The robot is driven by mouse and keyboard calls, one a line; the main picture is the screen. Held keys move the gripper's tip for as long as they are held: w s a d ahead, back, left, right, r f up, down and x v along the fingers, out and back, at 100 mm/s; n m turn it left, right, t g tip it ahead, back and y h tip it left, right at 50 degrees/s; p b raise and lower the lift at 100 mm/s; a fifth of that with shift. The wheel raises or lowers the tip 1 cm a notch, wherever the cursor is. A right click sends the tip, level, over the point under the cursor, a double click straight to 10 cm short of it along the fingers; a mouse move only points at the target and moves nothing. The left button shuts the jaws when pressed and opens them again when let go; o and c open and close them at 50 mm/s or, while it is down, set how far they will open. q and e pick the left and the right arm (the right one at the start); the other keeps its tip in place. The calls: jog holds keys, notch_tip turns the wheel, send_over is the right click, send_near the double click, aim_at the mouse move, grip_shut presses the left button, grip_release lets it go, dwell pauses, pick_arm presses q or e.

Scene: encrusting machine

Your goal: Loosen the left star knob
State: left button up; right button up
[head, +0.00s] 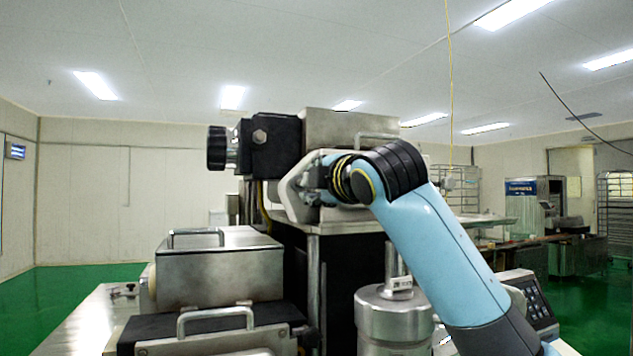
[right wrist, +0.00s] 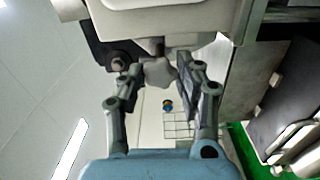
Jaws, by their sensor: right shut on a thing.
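A grey star knob (right wrist: 158,73) shows in the right wrist view, under a pale housing (right wrist: 165,18) at the top of the picture. My right gripper (right wrist: 160,70) has a finger on each side of the knob and is shut on it. In the head view my right arm reaches in from the right, and its gripper (head: 314,178) is at the machine's pale plate (head: 294,196). The arm and gripper hide the star knob there. My left gripper is in neither view.
A black round knob (head: 216,148) sticks out left of the machine's head. A steel box with a handle (head: 220,268) stands at the lower left. A steel cylinder (head: 392,318) and a control panel (head: 530,298) stand below and right of my arm.

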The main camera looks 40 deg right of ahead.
jog(key=o, duration=1.1)
jog(key=shift+o, duration=0.2)
jog(key=v, duration=0.7)
jog(key=shift+s, duration=0.25)
